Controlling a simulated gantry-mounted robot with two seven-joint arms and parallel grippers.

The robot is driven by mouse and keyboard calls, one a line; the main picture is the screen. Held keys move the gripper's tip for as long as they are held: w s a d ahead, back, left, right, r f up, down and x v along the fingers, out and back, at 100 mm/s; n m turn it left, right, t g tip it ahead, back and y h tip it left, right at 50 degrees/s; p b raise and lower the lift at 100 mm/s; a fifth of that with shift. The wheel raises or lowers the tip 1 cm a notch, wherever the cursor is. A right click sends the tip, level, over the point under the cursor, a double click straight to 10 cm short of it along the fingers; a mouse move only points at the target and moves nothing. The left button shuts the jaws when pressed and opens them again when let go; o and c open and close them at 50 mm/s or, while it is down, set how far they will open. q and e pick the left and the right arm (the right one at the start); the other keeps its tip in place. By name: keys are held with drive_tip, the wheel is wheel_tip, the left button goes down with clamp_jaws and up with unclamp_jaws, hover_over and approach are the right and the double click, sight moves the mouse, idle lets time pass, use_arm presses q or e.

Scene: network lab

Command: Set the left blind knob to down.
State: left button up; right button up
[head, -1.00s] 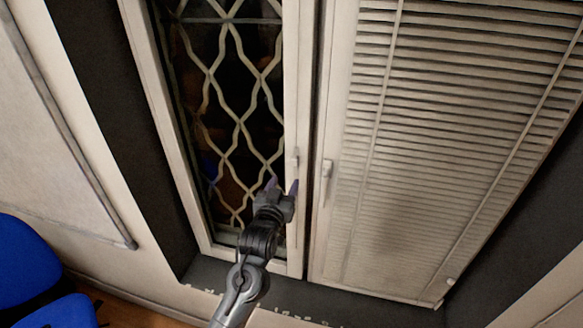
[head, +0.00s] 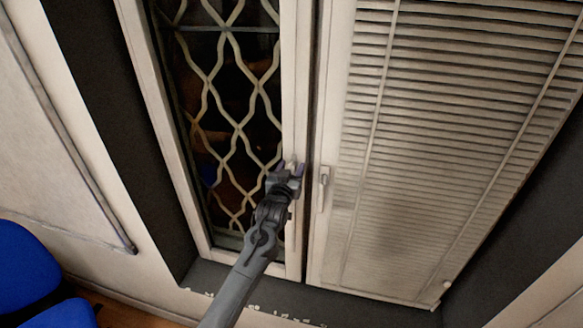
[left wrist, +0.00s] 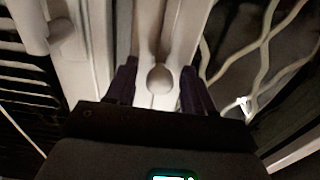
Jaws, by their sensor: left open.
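The left blind knob (head: 291,158) is a small pale handle on the white frame of the grilled left window. In the head view my left gripper (head: 289,168) partly hides it. In the left wrist view the knob (left wrist: 160,78) shows a rounded end with a stem, between the two dark fingers of my open left gripper (left wrist: 158,88). Gaps show on both sides, so the fingers straddle the knob without closing on it. My right gripper is not in view.
A similar pale handle (head: 323,188) is close by on the right window's frame. Lowered slatted blinds (head: 450,130) cover that window. A dark sill (head: 215,275) runs below. A blue chair (head: 25,265) stands at lower left.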

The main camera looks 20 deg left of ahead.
use_arm(q)
drive_tip(key=shift+w, duration=0.15)
drive_tip(key=shift+c, duration=0.3)
clamp_jaws()
